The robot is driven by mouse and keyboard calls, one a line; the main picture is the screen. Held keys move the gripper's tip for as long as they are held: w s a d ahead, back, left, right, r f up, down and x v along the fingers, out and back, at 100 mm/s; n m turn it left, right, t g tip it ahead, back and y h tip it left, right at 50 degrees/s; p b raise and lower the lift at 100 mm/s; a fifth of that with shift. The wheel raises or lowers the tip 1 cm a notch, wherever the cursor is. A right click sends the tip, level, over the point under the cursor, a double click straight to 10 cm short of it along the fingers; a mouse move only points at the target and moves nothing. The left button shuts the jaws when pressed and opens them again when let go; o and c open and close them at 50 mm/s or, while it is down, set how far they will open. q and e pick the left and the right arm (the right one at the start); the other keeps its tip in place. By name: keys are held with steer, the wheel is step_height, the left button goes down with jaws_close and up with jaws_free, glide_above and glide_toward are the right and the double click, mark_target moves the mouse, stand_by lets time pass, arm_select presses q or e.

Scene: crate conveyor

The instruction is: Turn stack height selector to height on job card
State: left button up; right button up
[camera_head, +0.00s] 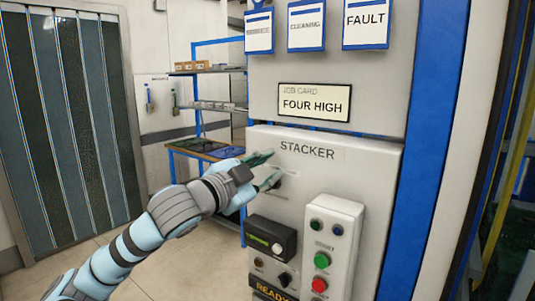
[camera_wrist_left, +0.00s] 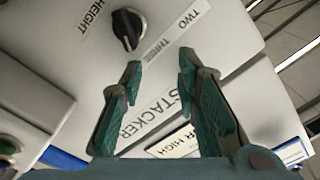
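The job card (camera_head: 315,103) on the grey panel reads FOUR HIGH. The stack height selector is a round black knob (camera_wrist_left: 127,28) on the STACKER panel (camera_head: 372,165). In the wrist view it lies beside the HEIGHT lettering, with TWO and THREE labels near it. No FOUR label shows there, and I cannot tell which mark its pointer faces. In the head view my fingers partly hide the knob. My left gripper (camera_head: 270,168) is in front of the panel, its fingers apart and empty (camera_wrist_left: 160,64). The knob is beyond the fingertips, not between them. My right gripper is out of view.
A raised button box (camera_head: 332,245) with green and red buttons is right of and below the selector. A small display unit (camera_head: 270,236) and another knob (camera_head: 285,280) are below. Hanging cards (camera_head: 305,25) are above. Shelving (camera_head: 205,105) stands behind at left.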

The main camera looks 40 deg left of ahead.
arm_select(q)
step_height(320, 180, up, 6)
steer(key=shift+w+d+r, duration=0.1)
steer(key=shift+d, duration=0.05)
stand_by(0.3)
stand_by(0.3)
